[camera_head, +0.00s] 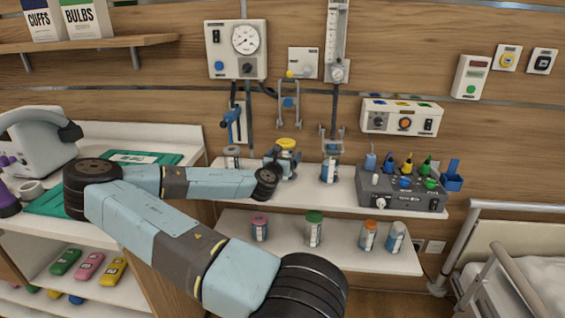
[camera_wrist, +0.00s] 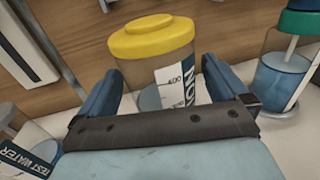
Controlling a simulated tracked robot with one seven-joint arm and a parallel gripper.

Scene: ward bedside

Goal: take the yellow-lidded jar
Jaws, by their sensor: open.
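The yellow-lidded jar (camera_wrist: 153,68) stands upright on the upper white shelf, a clear jar with a white and dark label. In the head view its yellow lid (camera_head: 287,143) shows just beyond the end of my arm, which hides part of its body. My gripper (camera_wrist: 168,80) is open, with one blue finger on the left of the jar and one on the right. The jar's lower part is hidden behind the gripper's dark palm bar. I cannot tell whether either finger touches the jar.
In the wrist view a green-lidded jar (camera_wrist: 285,65) stands close on the right and a "TEST WATER" container (camera_wrist: 30,155) at lower left. A grey device (camera_head: 400,195) sits farther right on the shelf. Several lidded jars stand on the lower shelf (camera_head: 285,252). A bed rail (camera_head: 500,207) is at right.

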